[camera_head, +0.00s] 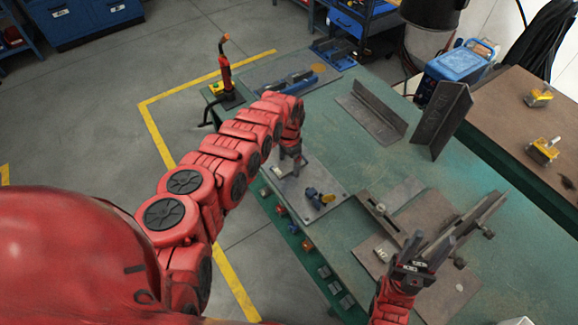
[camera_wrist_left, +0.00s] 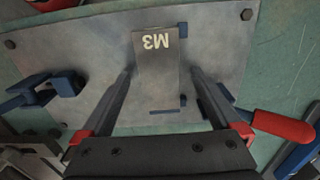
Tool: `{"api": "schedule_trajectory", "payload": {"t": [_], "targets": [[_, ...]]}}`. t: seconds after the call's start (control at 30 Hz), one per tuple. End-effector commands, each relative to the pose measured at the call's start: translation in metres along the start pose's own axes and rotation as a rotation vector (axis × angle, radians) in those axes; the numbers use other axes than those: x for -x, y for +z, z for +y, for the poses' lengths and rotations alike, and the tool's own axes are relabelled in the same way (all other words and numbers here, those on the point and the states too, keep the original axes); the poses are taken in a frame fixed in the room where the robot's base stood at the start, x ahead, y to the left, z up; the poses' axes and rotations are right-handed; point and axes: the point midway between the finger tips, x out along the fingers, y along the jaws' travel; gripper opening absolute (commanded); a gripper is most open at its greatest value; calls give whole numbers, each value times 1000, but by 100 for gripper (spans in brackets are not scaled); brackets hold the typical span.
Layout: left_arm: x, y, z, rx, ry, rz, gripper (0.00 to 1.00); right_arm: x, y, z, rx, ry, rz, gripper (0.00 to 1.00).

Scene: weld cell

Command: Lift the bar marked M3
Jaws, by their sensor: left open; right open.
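The bar marked M3 (camera_wrist_left: 157,72) is a grey block on a bolted steel plate (camera_wrist_left: 95,50) in the left wrist view. Its white marking reads upside down there. My left gripper (camera_wrist_left: 163,80) is open, with one finger on each side of the bar and a gap visible on both sides. In the head view my left gripper (camera_head: 291,160) points down at the plate (camera_head: 325,182), and the bar is mostly hidden by it. My right gripper (camera_head: 425,247) is open and empty at the lower right, above a brown plate with a long metal piece.
A blue clamp (camera_wrist_left: 45,90) and a red-handled tool (camera_wrist_left: 280,125) flank the bar. Steel angles (camera_head: 440,118) stand on the green table (camera_head: 340,120) at the back, near a blue box (camera_head: 460,62). A torch (camera_head: 225,72) stands at the far left corner.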

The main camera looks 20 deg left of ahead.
Motion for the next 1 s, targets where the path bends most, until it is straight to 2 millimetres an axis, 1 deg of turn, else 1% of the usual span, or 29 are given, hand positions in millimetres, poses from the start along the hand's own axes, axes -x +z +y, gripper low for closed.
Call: {"api": "schedule_trajectory", "payload": {"t": [0.27,0.3,0.37,0.5,0.77,0.8,1.0], "targets": [[-2,0,0,-1,0,-1,98,0,0,0,0,0,0,50],[-2,0,0,-1,-1,0,94,0,0,0,0,0,0,50],[-2,0,0,0,0,0,83,0,0,0,0,0,0,50],[-2,0,0,0,0,0,58,0,0,0,0,0,0,50],[-2,0,0,0,0,0,11,0,0,0,0,0,0,50],[-2,0,0,0,-1,0,9,0,0,0,0,0,0,50],[-1,0,0,0,-1,1,9,-1,0,0,0,0,0,50]]}}
